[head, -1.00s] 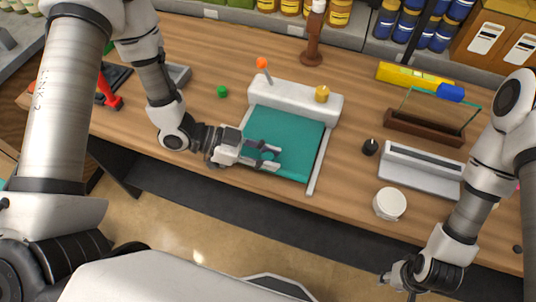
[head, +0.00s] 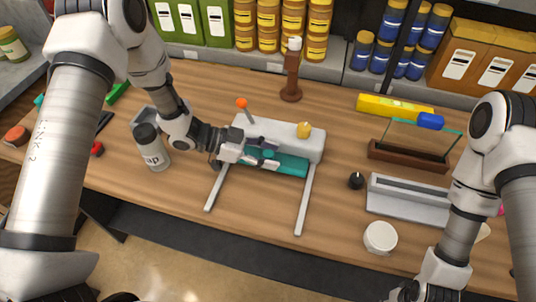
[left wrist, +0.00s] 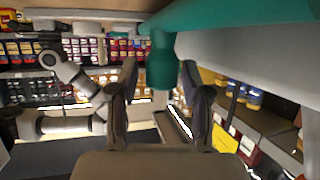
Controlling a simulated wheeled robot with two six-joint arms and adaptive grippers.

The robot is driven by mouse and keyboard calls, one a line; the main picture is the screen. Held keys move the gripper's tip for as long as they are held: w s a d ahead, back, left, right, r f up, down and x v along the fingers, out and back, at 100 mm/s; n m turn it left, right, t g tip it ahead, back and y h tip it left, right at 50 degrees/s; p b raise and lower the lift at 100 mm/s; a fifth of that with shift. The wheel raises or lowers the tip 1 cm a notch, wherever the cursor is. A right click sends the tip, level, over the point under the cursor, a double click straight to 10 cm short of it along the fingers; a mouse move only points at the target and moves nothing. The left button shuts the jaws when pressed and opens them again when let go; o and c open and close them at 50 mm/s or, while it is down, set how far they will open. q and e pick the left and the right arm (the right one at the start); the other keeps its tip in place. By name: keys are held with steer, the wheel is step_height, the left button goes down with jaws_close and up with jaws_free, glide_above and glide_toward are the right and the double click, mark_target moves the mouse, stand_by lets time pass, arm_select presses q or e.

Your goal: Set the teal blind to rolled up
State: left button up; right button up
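The teal blind (head: 292,168) shows as a short strip at the front of its white housing (head: 285,128), between two pale side rails that lie bare towards the table's front. An orange-tipped lever and a yellow knob sit on the housing. My left gripper (head: 268,153) is at the blind's edge, its fingers on either side of a teal handle. The left wrist view shows this teal handle (left wrist: 162,65) hanging between the spread fingers, with narrow gaps at its sides. My right gripper (head: 408,293) is at the bottom edge, mostly cut off.
A grey canister (head: 152,150) stands left of my left gripper. To the right are a black knob (head: 355,180), a grey slotted block (head: 405,198) and a white round jar (head: 380,238). The table before the rails is clear.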

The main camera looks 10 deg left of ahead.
arm_select(q)
steer(key=v, duration=1.2)
